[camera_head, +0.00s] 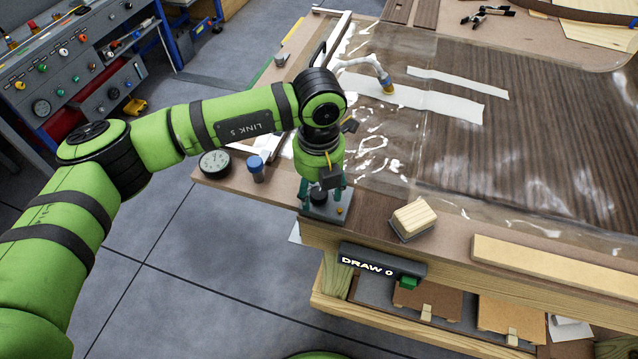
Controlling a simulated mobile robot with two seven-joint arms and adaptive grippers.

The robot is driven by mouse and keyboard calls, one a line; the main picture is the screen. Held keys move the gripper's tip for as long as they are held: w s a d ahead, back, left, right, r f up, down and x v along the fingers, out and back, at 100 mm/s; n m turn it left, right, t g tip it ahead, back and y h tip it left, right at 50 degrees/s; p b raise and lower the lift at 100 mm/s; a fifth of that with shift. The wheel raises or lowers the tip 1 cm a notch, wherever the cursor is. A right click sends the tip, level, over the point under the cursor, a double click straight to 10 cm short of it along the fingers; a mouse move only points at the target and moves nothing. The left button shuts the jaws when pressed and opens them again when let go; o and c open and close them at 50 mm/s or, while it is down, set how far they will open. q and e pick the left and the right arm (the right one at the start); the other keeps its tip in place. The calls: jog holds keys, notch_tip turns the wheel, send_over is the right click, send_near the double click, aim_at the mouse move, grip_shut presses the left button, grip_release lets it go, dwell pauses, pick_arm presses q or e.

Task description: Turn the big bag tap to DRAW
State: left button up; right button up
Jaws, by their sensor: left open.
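My left gripper (321,192) points down over the front left corner of the bench. Its teal fingers are open, one on each side of a dark knob (319,197) on a small grey tap plate (327,213). Whether they touch the knob cannot be told. The gripper hides much of the knob, so its turned position is not clear. A dark sign reading "DRAW 0" (367,262) is on the bench front, just below and right of the plate. The big clear bag (400,165) lies over a dark wood-grain panel (520,125). My right gripper is not in view.
A round gauge (214,163) and a blue-capped fitting (256,168) sit left of the gripper. A wooden block (414,219) lies to its right. A pale hose ends in a fitting (387,84) on the bag. A control panel (75,75) stands at upper left.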

pick_arm(q)
jog(key=c, duration=1.2)
jog(key=shift+o, duration=0.2)
jog(key=shift+f+m+b, duration=0.15)
jog(key=shift+m+b, duration=0.15)
jog(key=shift+b, duration=0.35)
jog(key=m+b, duration=0.7)
jog(key=b, duration=0.3)
jog(key=shift+f, duration=0.15)
jog(key=shift+r+m+b, duration=0.15)
jog(key=shift+m+b, duration=0.7)
jog(key=shift+m, duration=0.25)
jog(key=shift+r+m+b, duration=0.1)
jog(key=shift+m+b, duration=0.7)
jog(key=shift+m, duration=0.3)
